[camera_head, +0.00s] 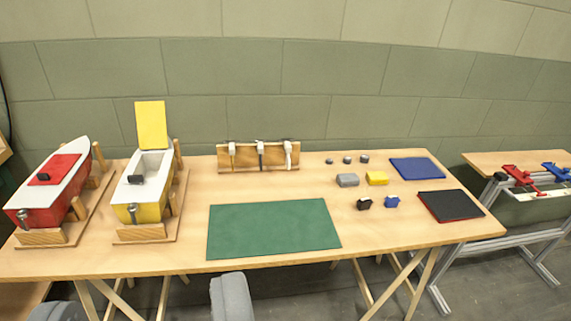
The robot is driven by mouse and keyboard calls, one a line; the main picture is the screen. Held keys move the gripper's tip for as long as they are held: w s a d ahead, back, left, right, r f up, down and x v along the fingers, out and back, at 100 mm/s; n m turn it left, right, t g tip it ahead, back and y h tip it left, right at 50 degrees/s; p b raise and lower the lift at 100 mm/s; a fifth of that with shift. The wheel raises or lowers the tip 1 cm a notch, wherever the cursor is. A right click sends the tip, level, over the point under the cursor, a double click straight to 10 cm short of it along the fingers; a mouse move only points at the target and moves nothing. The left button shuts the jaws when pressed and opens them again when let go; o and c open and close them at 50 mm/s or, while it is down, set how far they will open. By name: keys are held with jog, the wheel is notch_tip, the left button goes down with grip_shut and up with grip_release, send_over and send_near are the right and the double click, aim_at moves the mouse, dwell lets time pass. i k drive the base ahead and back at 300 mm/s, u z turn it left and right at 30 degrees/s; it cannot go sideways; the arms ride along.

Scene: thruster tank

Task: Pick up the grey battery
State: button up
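The grey battery (347,180) appears to be the small grey block lying on the wooden table, right of centre. A yellow block (377,178) of similar size lies just to its right, with a small gap. My gripper (144,309) shows only as two grey rounded finger parts at the bottom edge. They are wide apart, with only floor and table legs visible between them. It is in front of the table, far from the grey battery, and appears open and empty.
A green mat (273,228) lies at the front. A red-white boat (50,190) and a yellow-white boat (145,185) stand left. A tool rack (258,156) is behind. Black (364,204) and blue (391,202) parts lie before the battery. Blue (417,168) and black (450,205) trays are right.

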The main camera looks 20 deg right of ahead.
aim_at(351, 180)
jog(key=u, duration=0.25)
jog(key=i, duration=1.3)
jog(key=z, duration=0.55)
jog(key=i, duration=0.65)
jog(key=z, duration=0.6)
